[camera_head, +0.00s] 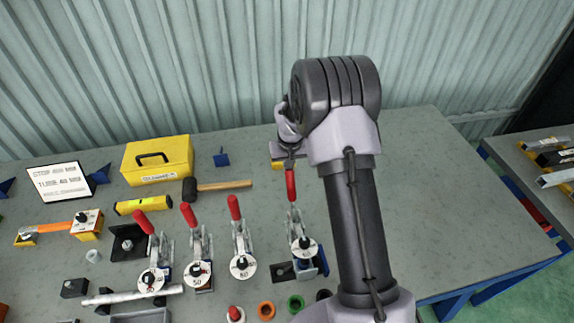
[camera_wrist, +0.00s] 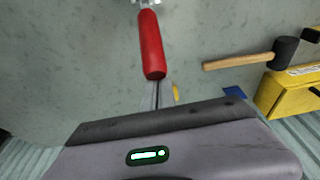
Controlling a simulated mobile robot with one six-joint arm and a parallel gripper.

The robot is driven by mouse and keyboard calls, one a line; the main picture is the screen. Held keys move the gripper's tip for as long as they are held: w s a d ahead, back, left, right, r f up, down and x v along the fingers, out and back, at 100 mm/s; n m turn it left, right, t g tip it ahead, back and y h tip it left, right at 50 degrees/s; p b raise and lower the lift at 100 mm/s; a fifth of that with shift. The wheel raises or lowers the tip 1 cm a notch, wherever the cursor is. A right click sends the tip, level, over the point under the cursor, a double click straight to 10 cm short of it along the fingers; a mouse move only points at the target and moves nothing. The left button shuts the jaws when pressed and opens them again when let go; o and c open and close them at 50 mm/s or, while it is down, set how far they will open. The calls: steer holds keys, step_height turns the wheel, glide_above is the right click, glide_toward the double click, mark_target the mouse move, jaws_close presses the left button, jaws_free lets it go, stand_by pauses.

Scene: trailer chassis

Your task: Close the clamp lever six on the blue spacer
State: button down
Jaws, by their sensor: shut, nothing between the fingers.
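The clamp nearest my gripper has a red lever (camera_head: 291,185), a metal body and a round pale tag (camera_head: 304,247) too small to read. Blue material, apparently the blue spacer (camera_head: 322,264), shows beside its base. The lever points toward the back of the table. My gripper (camera_head: 288,158) is shut and empty at the lever's tip. In the wrist view the red lever (camera_wrist: 151,45) ends just beyond the narrow fingers (camera_wrist: 158,95); I cannot tell whether they touch. My arm hides the area right of the clamp.
Three similar red-handled clamps (camera_head: 240,235) stand to the left. A hammer (camera_head: 222,186), a yellow toolbox (camera_head: 157,160) and a yellow level (camera_head: 143,205) lie behind them. Several coloured rings (camera_head: 266,310) lie at the front. The table's right side (camera_head: 450,220) is clear.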

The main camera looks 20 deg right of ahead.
mark_target(291, 176)
steer(key=shift+s+a+f, duration=0.2)
steer(key=shift+s+f, duration=0.3)
steer(key=shift+s, duration=0.25)
steer(key=shift+s+a+r, duration=0.15)
steer(key=shift+s+r, duration=0.2)
steer(key=shift+s, duration=0.35)
steer(key=shift+s+a+r, duration=0.1)
steer(key=shift+s+r, duration=0.5)
steer(key=shift+s, duration=0.05)
steer(key=shift+s, duration=0.1)
steer(key=shift+s+a+r+b, duration=0.1)
steer(key=shift+s+b, duration=0.1)
steer(key=shift+s, duration=0.3)
steer(key=shift+s+a+r+b, duration=0.1)
steer(key=shift+s+b, duration=0.05)
steer(key=shift+s, duration=0.3)
steer(key=w+p+v, duration=0.1)
steer(key=p+v, duration=0.4)
steer(key=v, duration=0.2)
steer(key=shift+w+r, duration=0.3)
steer(key=shift+r, duration=0.3)
steer(key=shift+d, duration=0.1)
